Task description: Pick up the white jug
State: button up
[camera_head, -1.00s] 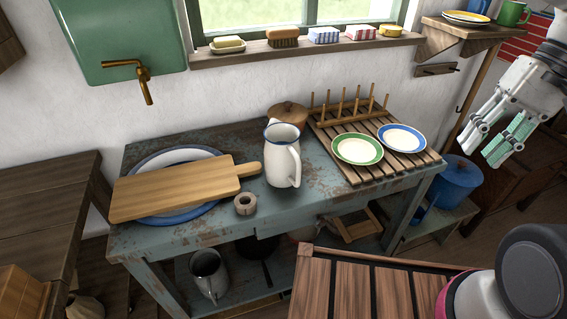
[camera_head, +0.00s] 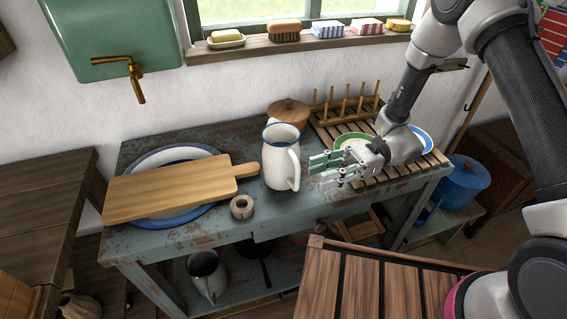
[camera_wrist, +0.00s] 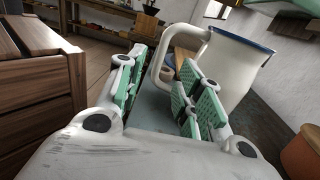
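The white jug (camera_head: 280,160) with a blue rim stands upright on the worn blue-grey table (camera_head: 285,205), its handle toward the right front. My gripper (camera_head: 318,168) is just right of the jug, fingers pointing left at it. In the wrist view the jug (camera_wrist: 228,68) is close ahead, right of centre, and its handle appears between my open green-padded fingers (camera_wrist: 160,92). The fingers are apart and do not appear closed on the handle. Whether any finger touches the jug cannot be told.
A cutting board (camera_head: 165,190) lies on a blue-rimmed basin (camera_head: 200,212) at left. A slatted rack (camera_head: 432,160) with plates is under my arm.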

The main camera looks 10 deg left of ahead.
aim_at(297, 189)
jog(key=x, duration=0.7)
jog(key=shift+c, duration=0.2)
grip_shut()
